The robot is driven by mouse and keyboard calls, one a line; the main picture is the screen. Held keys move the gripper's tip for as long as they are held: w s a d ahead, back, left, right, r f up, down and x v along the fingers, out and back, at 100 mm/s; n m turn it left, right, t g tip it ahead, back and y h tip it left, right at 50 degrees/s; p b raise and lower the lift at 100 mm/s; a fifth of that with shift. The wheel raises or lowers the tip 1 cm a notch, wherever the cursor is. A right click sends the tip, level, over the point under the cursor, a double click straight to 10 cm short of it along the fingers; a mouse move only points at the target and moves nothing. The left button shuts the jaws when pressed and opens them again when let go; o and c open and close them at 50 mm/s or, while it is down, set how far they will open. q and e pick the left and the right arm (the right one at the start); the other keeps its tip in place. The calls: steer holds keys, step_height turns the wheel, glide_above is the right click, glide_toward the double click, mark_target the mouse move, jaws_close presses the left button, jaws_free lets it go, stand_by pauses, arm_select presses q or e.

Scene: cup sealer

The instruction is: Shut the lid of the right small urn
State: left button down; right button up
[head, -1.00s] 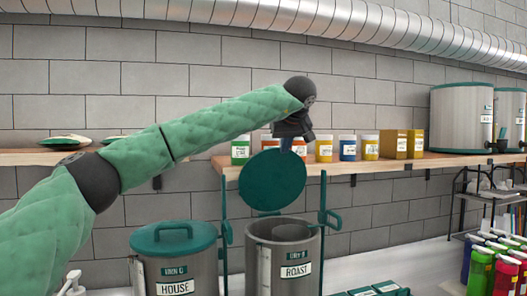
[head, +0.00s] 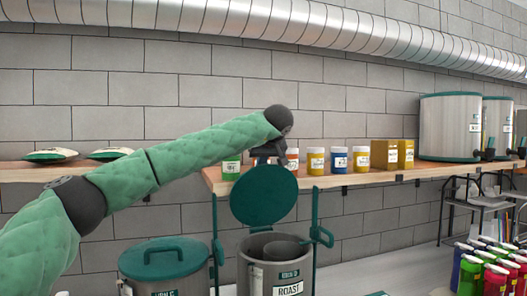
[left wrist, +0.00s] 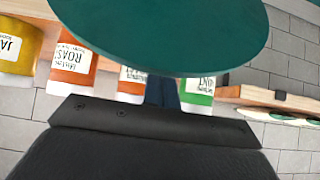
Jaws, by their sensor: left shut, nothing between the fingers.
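The right small urn (head: 256,274) is a grey metal can with a ROAST label, in the lower middle of the head view. Its round green lid (head: 264,196) stands open, upright above the urn's back rim. My left gripper (head: 268,159) is shut and empty at the lid's top edge, with its fingertips partly hidden behind the lid. In the left wrist view the shut fingers (left wrist: 162,92) point at the lid (left wrist: 165,35), which covers their tips. I cannot tell whether they touch it. My right gripper is out of view.
The left small urn (head: 138,285) has its green lid (head: 163,258) shut. A wooden shelf (head: 345,181) behind bears jars, yellow boxes (head: 393,154) and large urns (head: 450,128). Colourful bottles (head: 470,275) stand at the lower right. Green brackets (head: 315,230) flank the right small urn.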

arm_select(q)
steer(key=shift+w+f+p, duration=0.4)
steer(key=shift+w+f, duration=0.1)
steer(key=shift+w, duration=0.05)
steer(key=shift+w+a+f, duration=0.1)
steer(key=shift+f, duration=0.05)
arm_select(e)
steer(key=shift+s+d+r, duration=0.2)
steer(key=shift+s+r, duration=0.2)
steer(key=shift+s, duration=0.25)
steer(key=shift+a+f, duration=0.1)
